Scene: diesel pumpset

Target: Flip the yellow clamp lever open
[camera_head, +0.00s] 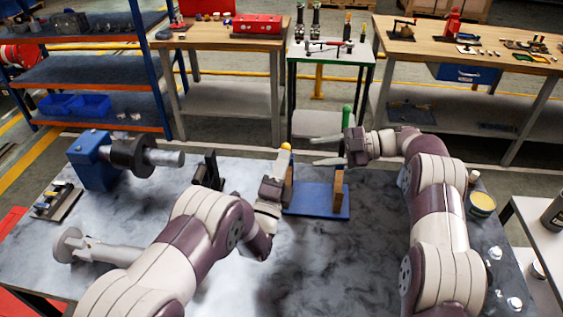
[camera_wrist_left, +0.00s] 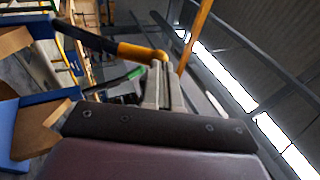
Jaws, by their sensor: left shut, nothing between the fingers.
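The yellow clamp lever (camera_wrist_left: 140,52) lies across the upper middle of the left wrist view, with a dark bar running from it to the upper left. In the head view a small yellow end (camera_head: 285,147) shows just above my left gripper (camera_head: 284,160). The left fingers (camera_wrist_left: 164,85) are shut with nothing between them. Their tips are at the lever's yellow end; I cannot tell whether they touch. Much of the clamp is hidden behind the gripper.
A blue fixture (camera_head: 318,203) with wooden uprights (camera_head: 337,183) stands beside my left gripper. A blue motor-like unit (camera_head: 91,160) sits at the left on the grey table (camera_head: 330,265). A round tin (camera_head: 481,203) is at the right edge. The table's front middle is clear.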

